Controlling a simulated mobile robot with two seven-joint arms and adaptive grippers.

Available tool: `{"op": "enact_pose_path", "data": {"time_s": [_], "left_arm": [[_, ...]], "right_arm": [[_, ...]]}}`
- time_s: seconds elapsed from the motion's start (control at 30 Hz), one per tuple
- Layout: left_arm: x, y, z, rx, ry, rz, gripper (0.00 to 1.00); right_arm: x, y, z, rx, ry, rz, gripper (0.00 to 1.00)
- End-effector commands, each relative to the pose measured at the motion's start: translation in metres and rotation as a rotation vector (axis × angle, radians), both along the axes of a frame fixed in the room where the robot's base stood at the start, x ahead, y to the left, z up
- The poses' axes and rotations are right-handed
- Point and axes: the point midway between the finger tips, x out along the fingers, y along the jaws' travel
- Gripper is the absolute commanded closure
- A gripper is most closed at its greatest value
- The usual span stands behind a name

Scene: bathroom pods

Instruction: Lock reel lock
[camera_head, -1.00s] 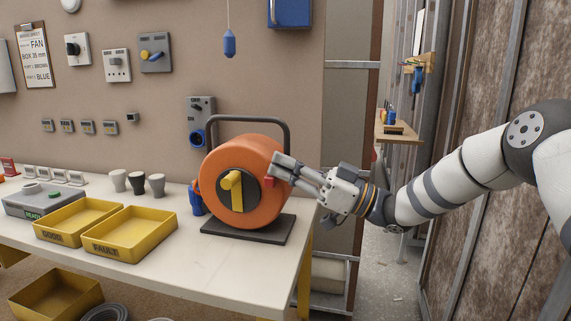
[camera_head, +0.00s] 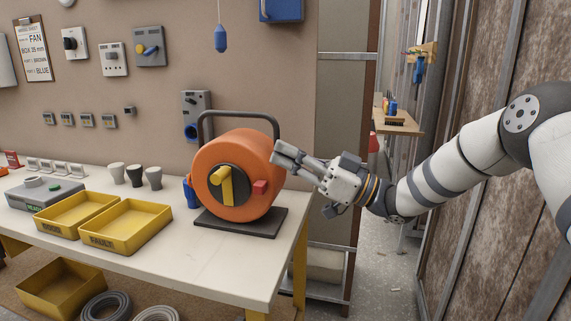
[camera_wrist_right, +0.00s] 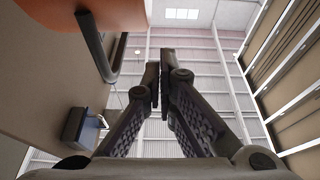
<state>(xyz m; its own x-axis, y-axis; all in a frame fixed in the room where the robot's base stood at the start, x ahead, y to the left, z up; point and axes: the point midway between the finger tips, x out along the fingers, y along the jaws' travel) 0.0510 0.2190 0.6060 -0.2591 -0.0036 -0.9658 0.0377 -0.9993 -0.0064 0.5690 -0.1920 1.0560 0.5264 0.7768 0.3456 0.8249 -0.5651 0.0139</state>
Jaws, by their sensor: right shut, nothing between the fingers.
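The orange cable reel (camera_head: 240,160) stands upright on its dark base (camera_head: 240,222) on the workbench, under a dark carrying handle (camera_head: 240,116). A yellow crank (camera_head: 221,184) sits on its dark hub. The red reel lock (camera_head: 260,187) shows on the front face, right of the hub. My right gripper (camera_head: 277,154) is shut and empty at the reel's upper right edge, above and right of the red lock. In the right wrist view its fingers (camera_wrist_right: 158,75) meet with nothing between them, and the reel's orange rim (camera_wrist_right: 75,12) is at the upper left. My left gripper is out of view.
Two yellow trays (camera_head: 124,227) lie left of the reel, with several cups (camera_head: 134,175) behind them. A socket box (camera_head: 195,115) is on the wall behind the reel. The bench's front area beside the trays is clear.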

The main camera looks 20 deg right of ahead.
Motion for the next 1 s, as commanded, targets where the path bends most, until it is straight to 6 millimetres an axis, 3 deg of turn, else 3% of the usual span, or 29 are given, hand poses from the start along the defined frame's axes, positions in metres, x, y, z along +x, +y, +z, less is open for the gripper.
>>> {"op": "enact_pose_path", "data": {"time_s": [0.03, 0.1, 0.4, 1.0], "left_arm": [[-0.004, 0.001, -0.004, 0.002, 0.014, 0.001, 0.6], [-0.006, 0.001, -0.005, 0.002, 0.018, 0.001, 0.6], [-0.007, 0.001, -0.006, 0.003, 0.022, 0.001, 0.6], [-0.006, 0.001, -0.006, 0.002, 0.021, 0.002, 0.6]], "right_arm": [[-0.005, -0.01, -0.016, 0.001, 0.019, -0.001, 1.0], [-0.014, -0.022, -0.023, 0.002, 0.021, 0.0, 1.0], [-0.038, -0.058, -0.037, 0.002, 0.016, 0.002, 1.0], [-0.041, -0.061, -0.038, 0.001, 0.014, 0.003, 1.0]]}}
